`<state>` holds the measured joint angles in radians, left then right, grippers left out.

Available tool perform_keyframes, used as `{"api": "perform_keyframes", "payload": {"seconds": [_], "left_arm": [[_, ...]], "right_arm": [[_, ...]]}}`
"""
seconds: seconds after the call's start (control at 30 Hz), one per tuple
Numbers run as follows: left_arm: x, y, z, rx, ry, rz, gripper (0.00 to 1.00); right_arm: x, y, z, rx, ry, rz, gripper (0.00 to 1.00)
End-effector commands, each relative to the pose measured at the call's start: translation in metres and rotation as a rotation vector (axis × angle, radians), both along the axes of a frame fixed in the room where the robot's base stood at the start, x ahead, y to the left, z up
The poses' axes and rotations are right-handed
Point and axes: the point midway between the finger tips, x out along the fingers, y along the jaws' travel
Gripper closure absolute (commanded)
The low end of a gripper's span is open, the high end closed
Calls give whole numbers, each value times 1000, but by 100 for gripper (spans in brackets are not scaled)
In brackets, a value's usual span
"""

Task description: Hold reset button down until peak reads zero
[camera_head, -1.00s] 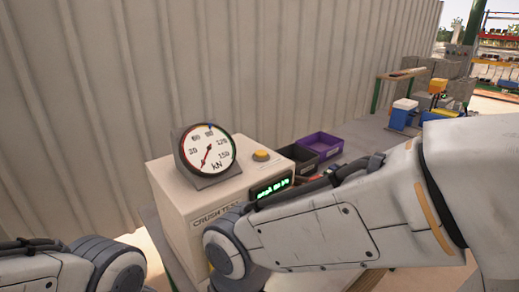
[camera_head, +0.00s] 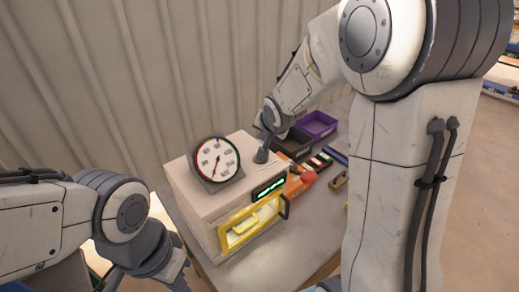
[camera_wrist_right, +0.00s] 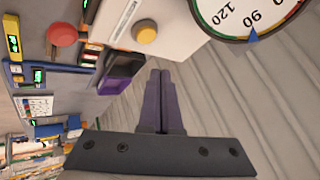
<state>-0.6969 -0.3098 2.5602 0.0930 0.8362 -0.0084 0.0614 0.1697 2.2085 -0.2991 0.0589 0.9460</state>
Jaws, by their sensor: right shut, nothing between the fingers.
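The crush tester (camera_head: 205,205) is a pale box with a round dial gauge (camera_head: 215,160) on top. Its red needle points down and left. A green-lit display (camera_head: 268,188) is on the front; its text is too small to read. The yellow round button (camera_wrist_right: 145,32) shows on the box top in the right wrist view; in the head view my right gripper hides it. My right gripper (camera_head: 262,156) points down at the button's side of the top, and its shut fingers (camera_wrist_right: 160,76) hold nothing. Contact with the button is not visible. My left gripper (camera_head: 178,283) is at the bottom edge, partly cut off.
A yellow-framed guard (camera_head: 250,222) is on the tester's front. A black bin (camera_head: 293,143) and a purple bin (camera_head: 317,125) stand behind to the right. A red round knob (camera_head: 309,178) is near the tester's right side. A corrugated wall (camera_head: 100,90) is behind.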

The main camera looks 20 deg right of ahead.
Motion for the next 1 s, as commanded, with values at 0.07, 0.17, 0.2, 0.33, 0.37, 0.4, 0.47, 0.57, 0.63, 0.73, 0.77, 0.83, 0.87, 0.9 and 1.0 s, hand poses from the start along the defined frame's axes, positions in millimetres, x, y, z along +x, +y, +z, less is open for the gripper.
{"api": "perform_keyframes", "payload": {"seconds": [0.07,0.17,0.2,0.33,0.37,0.4,0.47,0.57,0.63,0.73,0.77,0.83,0.87,0.9,1.0], "left_arm": [[0,0,0,0,0,0,100],[0,0,0,0,0,0,100],[0,0,0,0,0,0,100],[0,0,0,0,0,0,100],[0,0,0,0,0,0,100],[0,0,0,0,0,0,100],[0,0,0,0,0,0,100],[0,0,-1,0,0,0,100],[0,0,-3,-1,-1,0,100],[0,0,-9,-1,-1,1,100],[0,0,-12,-1,-1,1,100],[0,0,-19,-1,-1,2,100],[0,0,-22,-1,-1,2,100],[0,0,-28,-1,-1,2,100],[0,0,-42,0,0,4,100]], "right_arm": [[19,-3,10,49,-55,-54,100],[30,-4,18,87,-92,-90,100],[32,-4,19,95,-99,-97,100],[33,-4,20,102,-103,-103,100],[33,-4,20,102,-103,-103,100],[33,-4,20,102,-103,-103,100],[33,-4,20,101,-103,-103,100],[33,-4,19,101,-102,-102,100],[33,-4,17,101,-101,-103,100],[32,-4,11,101,-101,-103,100],[32,-4,8,101,-101,-103,100],[32,-4,1,101,-101,-103,100],[32,-4,-3,102,-100,-103,100],[32,-4,-8,101,-100,-102,100],[32,-4,-22,101,-100,-102,100]]}}
